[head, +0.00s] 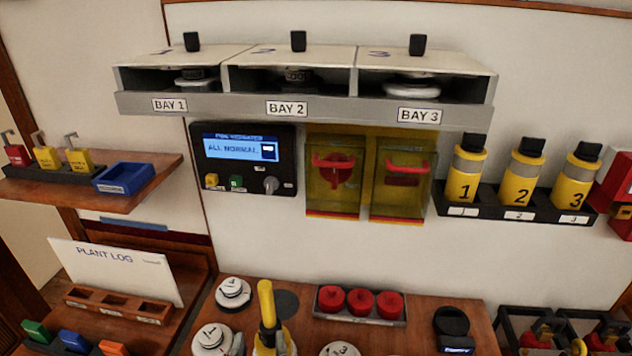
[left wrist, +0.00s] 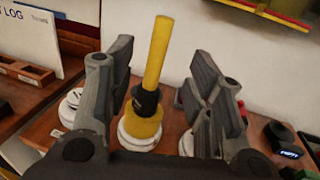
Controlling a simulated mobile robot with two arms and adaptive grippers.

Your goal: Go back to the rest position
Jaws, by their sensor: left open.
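My left gripper (left wrist: 157,85) is open, with its dark grey fingers spread apart in the left wrist view. A yellow tool with an upright handle and a black collar (left wrist: 154,60) shows in the gap between them, and neither finger touches it. The tool also stands at the bottom of the head view (head: 267,305), where I cannot make out the gripper's fingers. How far the tool is from the fingers is hard to tell. My right gripper is in neither view.
White round detectors (head: 233,292), a tray of red caps (head: 360,303) and a black device (head: 453,328) are on the wooden counter (head: 420,320). Above are the bay shelf (head: 305,106), a panel (head: 243,158) and numbered yellow bottles (head: 522,178). A plant log card (head: 115,268) stands left.

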